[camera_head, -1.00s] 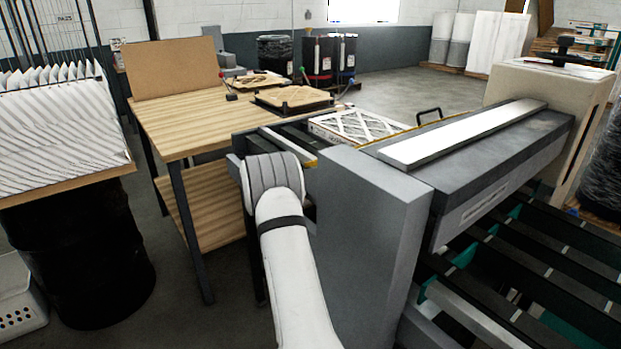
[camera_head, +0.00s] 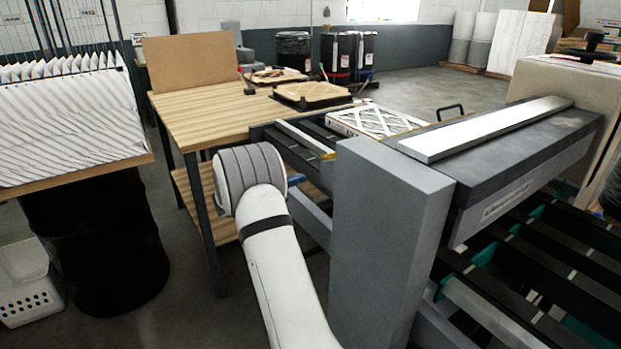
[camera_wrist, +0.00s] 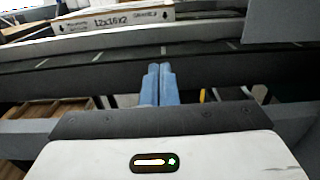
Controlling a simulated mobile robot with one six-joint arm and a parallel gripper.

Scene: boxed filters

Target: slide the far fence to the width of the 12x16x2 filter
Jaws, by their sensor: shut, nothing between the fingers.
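The white-framed filter (camera_head: 375,122) with a diagonal lattice lies on the dark conveyor bed in the head view. In the wrist view its edge (camera_wrist: 112,19) reads 12x16x2. A pale guide rail (camera_head: 303,138) with a yellow end runs along the bed, left of the filter; a pale rail also crosses the wrist view (camera_wrist: 130,39). I cannot tell which rail is the far fence. My gripper (camera_wrist: 160,70) has its blue fingers together and empty, low at the conveyor's side, below the pale rail; in the head view my arm mostly hides it.
A grey machine housing (camera_head: 390,230) stands right of my arm, with a black handle (camera_head: 450,112) behind. A wooden table (camera_head: 205,110) adjoins the conveyor at left. A black drum (camera_head: 95,245) and white basket (camera_head: 28,280) stand at far left, with open floor between drum and table.

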